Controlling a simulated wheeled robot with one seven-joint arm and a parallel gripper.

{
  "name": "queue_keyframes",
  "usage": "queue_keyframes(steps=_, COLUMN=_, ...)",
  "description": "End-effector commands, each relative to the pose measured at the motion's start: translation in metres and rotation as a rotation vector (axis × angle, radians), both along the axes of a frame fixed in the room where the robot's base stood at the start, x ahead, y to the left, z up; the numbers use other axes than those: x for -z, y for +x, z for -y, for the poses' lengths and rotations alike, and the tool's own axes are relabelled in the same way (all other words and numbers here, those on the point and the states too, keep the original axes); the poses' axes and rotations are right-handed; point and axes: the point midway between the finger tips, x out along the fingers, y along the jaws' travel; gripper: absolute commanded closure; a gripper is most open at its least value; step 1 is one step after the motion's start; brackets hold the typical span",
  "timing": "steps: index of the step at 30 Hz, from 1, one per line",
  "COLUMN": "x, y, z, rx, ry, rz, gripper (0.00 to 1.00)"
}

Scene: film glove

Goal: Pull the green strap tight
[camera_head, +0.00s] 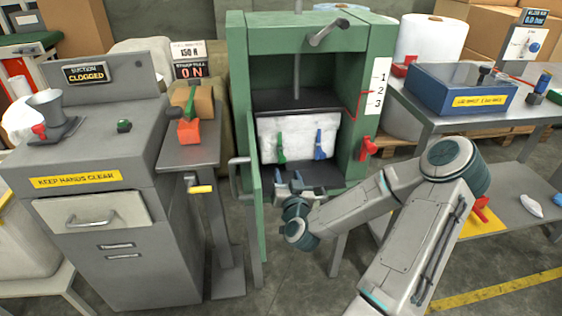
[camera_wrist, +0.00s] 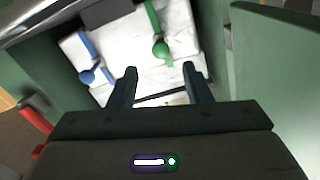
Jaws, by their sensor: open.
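The green strap (camera_head: 281,145) hangs down the front of a white bale (camera_head: 298,134) inside the green press; its lower end reaches the bale's bottom edge. In the wrist view the green strap (camera_wrist: 153,20) ends in a round green knob (camera_wrist: 160,48). My gripper (camera_head: 288,181) is just in front of and below the bale. In the wrist view my gripper (camera_wrist: 160,72) is open and empty, its fingertips either side of the knob's line; the knob appears just beyond them, and I cannot tell any contact. A blue strap (camera_head: 320,145) hangs to the right in the head view.
The green press frame (camera_head: 238,90) surrounds the bale on both sides, and its open door (camera_head: 256,215) stands left of my gripper. A red handle (camera_head: 367,147) sticks out at the right post. A grey machine (camera_head: 90,190) stands left, a metal table (camera_head: 440,118) right.

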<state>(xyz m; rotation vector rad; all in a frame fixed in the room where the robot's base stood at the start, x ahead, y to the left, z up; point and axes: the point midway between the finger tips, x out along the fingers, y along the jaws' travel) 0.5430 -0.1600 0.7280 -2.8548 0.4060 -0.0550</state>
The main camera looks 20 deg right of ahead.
Motion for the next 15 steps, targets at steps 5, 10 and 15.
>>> queue_keyframes(steps=5, x=-0.001, y=0.038, z=0.01, rx=0.001, ry=0.003, rz=0.003, gripper=0.55)
queue_keyframes(steps=10, x=0.0, y=0.068, z=0.018, rx=-0.001, ry=0.004, rz=0.001, gripper=0.55)
queue_keyframes(steps=15, x=-0.001, y=0.089, z=0.023, rx=-0.002, ry=0.003, rz=0.001, gripper=0.55)
